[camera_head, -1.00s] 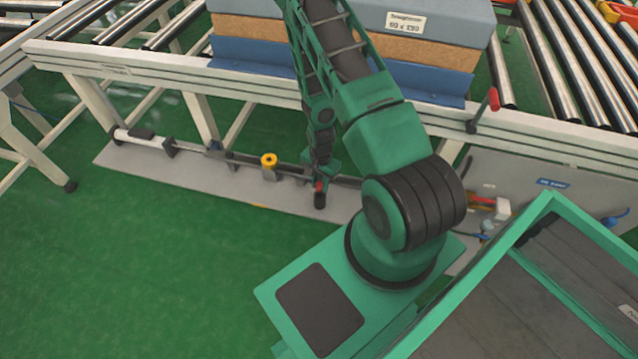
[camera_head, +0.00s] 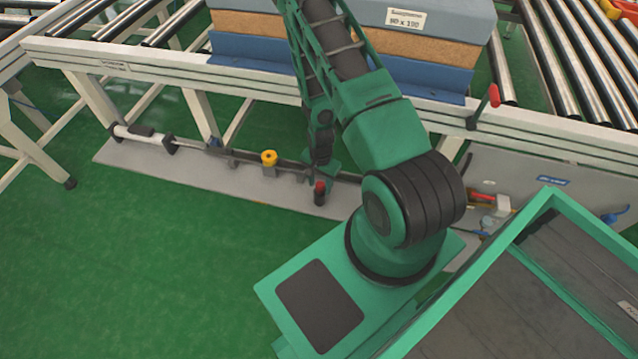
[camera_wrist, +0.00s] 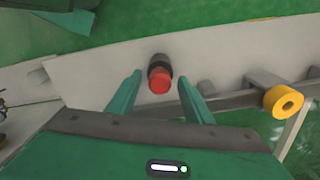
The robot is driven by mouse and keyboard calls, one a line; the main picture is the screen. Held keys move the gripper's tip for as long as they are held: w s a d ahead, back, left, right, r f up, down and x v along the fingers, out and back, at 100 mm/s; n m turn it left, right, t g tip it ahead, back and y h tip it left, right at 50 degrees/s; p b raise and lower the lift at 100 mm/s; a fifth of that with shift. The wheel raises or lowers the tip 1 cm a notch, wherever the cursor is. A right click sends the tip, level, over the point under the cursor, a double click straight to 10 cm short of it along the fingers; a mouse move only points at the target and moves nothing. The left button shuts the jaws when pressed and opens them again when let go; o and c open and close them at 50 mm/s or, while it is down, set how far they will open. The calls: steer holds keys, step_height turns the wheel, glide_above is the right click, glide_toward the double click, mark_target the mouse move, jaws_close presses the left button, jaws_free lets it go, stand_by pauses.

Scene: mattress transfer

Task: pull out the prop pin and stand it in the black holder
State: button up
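The prop pin shows as a red knob (camera_head: 319,186) standing upright in the black holder (camera_head: 319,199) on the grey floor plate. In the wrist view the red knob (camera_wrist: 159,82) sits at the mouth of the black holder (camera_wrist: 156,62); the pin's shaft is hidden. My gripper (camera_wrist: 160,77) is open, with its two green fingers spread on either side of the knob and clear gaps to both. In the head view my gripper (camera_head: 320,175) is just behind and above the knob, with its fingers partly hidden.
A yellow collar (camera_head: 269,158) sits on the low rod to the left, also in the wrist view (camera_wrist: 283,101). The conveyor frame (camera_head: 160,75) with a mattress (camera_head: 440,45) stands behind. A red-knobbed lever (camera_head: 493,96) stands at the right. Green floor in front is clear.

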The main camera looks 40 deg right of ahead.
steer(key=shift+r, duration=0.1)
step_height(320, 180, up, 11)
steer(key=shift+f, duration=0.2)
stand_by(0.6)
stand_by(0.4)
steer(key=s+d+r+n, duration=0.2)
steer(key=r, duration=1)
steer(key=s+d+r+n, duration=0.1)
steer(key=s+r+n, duration=0.1)
steer(key=r, duration=1.1)
steer(key=s+a+r+n, duration=0.1)
steer(key=s+r, duration=0.6)
steer(key=s, duration=0.1)
steer(key=s+a+r+n, duration=0.2)
steer(key=s+r, duration=0.6)
steer(key=shift+s+a+n, duration=0.25)
steer(key=shift+s+n, duration=0.05)
steer(key=shift+s, duration=0.05)
